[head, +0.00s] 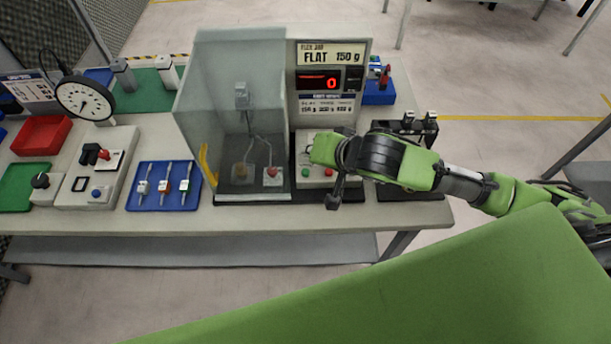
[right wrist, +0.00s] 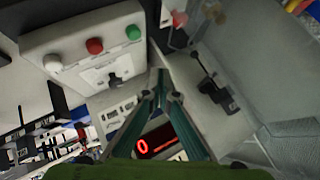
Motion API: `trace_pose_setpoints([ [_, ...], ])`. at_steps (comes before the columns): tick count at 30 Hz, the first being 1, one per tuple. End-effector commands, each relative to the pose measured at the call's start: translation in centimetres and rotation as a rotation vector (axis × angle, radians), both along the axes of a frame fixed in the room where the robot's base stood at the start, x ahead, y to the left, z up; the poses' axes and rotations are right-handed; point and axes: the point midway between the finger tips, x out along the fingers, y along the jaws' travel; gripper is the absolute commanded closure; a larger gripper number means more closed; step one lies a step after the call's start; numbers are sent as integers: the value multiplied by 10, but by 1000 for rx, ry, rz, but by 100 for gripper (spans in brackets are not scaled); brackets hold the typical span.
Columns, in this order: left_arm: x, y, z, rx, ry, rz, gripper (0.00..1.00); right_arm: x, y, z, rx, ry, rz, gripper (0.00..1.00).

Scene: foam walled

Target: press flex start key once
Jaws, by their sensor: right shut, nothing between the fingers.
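The control box (head: 312,182) of the flex jar station stands at the bench's front, right of the clear enclosure. It has a green button (head: 305,173) and a red button (head: 329,172); which one is the flex start key I cannot read. The right wrist view shows the green button (right wrist: 133,32), red button (right wrist: 94,45) and a white button (right wrist: 53,62) in a row. My right gripper (head: 333,203) is shut and empty at the box's front right. Its fingertips (right wrist: 159,77) show apart from the buttons in the wrist view. My left gripper is not in view.
The clear enclosure (head: 215,115) stands left of the box. A red display (head: 318,80) behind reads 0 under a sign (head: 330,55) reading FLAT 150 g. A blue tray (head: 163,187) and a dial gauge (head: 85,98) stand farther left. A black double-post fixture (head: 420,128) is at the right.

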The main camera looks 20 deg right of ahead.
Motion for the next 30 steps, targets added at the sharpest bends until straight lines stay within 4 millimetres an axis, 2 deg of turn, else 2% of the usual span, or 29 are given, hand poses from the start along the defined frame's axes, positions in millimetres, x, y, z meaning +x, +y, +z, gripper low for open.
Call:
trace_pose_setpoints([
  [1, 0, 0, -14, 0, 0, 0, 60, 0, 0, -13, -1, -1, 0, 100],
  [5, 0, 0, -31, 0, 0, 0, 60, 0, 0, -27, 0, -2, 1, 100],
  [12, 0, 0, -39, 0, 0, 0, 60, 0, 0, -46, 0, -1, -1, 100],
  [30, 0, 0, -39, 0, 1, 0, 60, 0, 0, -48, 0, -1, -1, 100],
])
